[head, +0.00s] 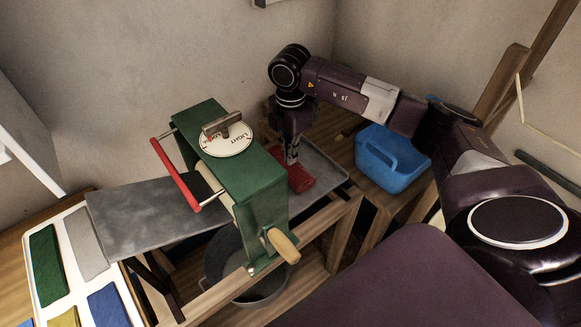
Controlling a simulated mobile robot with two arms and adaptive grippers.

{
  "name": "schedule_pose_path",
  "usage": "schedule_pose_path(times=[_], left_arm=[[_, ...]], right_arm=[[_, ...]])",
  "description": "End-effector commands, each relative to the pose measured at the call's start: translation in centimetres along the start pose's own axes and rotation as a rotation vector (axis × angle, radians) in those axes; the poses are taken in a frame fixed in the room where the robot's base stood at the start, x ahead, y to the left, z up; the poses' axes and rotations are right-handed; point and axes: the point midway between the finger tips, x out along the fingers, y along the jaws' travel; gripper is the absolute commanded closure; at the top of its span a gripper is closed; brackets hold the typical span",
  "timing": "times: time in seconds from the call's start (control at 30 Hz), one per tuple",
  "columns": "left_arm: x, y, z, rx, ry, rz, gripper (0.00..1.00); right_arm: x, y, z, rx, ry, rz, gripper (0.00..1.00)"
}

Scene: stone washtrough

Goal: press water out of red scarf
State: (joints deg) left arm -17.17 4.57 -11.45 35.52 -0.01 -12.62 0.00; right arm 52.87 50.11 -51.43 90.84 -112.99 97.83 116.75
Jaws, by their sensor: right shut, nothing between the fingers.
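The red scarf (299,179) lies folded flat on a grey metal tray (325,168) to the right of a green wringer (235,165). My right gripper (292,160) points down at the scarf's far-left part, close beside the wringer. It is shut with nothing held; whether its tips touch the scarf, I cannot tell. The wringer has a white dial (225,140) on top, a red bar handle (174,172) on its left side and a wooden crank grip (283,246) at the near end. Its rollers are mostly hidden. My left gripper is not in view.
A grey board (145,215) extends left of the wringer and looks bare. A metal tub (262,285) stands beneath. A white tray (72,265) with several folded cloths lies at left. A blue basket (391,160) stands at right, near my right arm.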

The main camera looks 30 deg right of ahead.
Motion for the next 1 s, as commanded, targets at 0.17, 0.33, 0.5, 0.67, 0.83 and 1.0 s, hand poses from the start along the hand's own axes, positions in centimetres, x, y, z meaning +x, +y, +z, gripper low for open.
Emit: schedule_pose_path(times=[0.17,0.33,0.5,0.67,0.83,1.0], left_arm=[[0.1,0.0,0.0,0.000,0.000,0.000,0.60],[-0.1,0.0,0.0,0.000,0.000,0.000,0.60],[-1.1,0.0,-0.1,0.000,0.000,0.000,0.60],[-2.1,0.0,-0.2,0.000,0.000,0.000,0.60],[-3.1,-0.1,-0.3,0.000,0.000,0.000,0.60],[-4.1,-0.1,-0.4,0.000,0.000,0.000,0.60]], right_arm=[[0.8,-0.5,-0.3,-0.005,0.003,-0.018,1.00],[0.5,-0.5,-0.3,-0.005,0.003,-0.018,1.00],[-0.8,-0.4,-0.2,-0.005,0.002,-0.015,1.00],[-2.4,-0.3,-0.1,-0.003,0.001,-0.010,1.00],[-3.9,-0.2,-0.1,-0.002,0.001,-0.007,1.00],[-5.3,-0.2,0.0,-0.001,0.000,-0.006,1.00]])
